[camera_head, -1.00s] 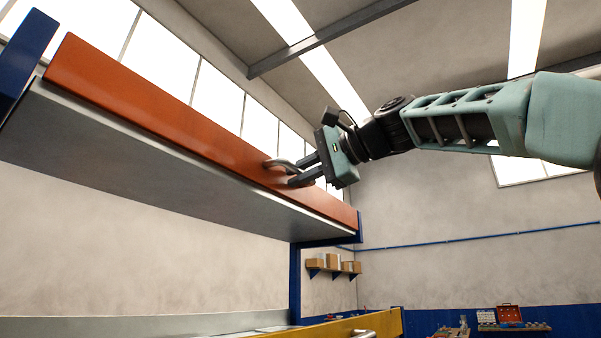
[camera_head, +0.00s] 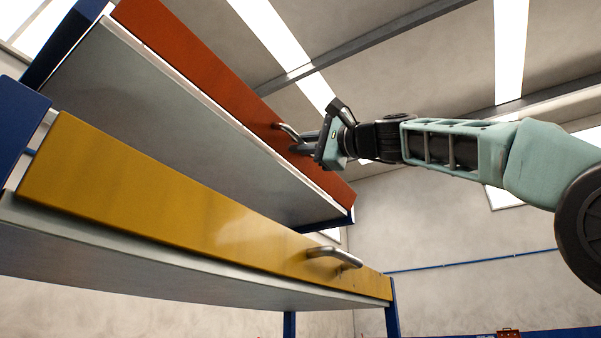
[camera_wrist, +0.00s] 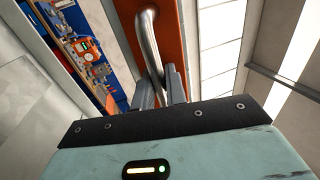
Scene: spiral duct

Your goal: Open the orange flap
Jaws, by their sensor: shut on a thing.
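The orange flap (camera_head: 205,68) is a long panel along the front of the upper shelf, with a curved metal handle (camera_head: 288,132) toward its right end. My gripper (camera_head: 305,143) is at that handle, reaching in from the right. In the wrist view, the orange flap (camera_wrist: 168,47) lies behind the metal handle (camera_wrist: 149,45), and the fingers of my gripper (camera_wrist: 160,92) are closed around the handle's near end. The fingertips are partly hidden by the handle. The panel looks closed against the shelf front.
A yellow panel (camera_head: 170,208) with its own metal handle (camera_head: 335,258) fronts the lower shelf, below my arm. Blue posts (camera_head: 391,313) hold the shelves. The wrist view shows a blue tool board (camera_wrist: 85,50) at the left. The space to the right is open.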

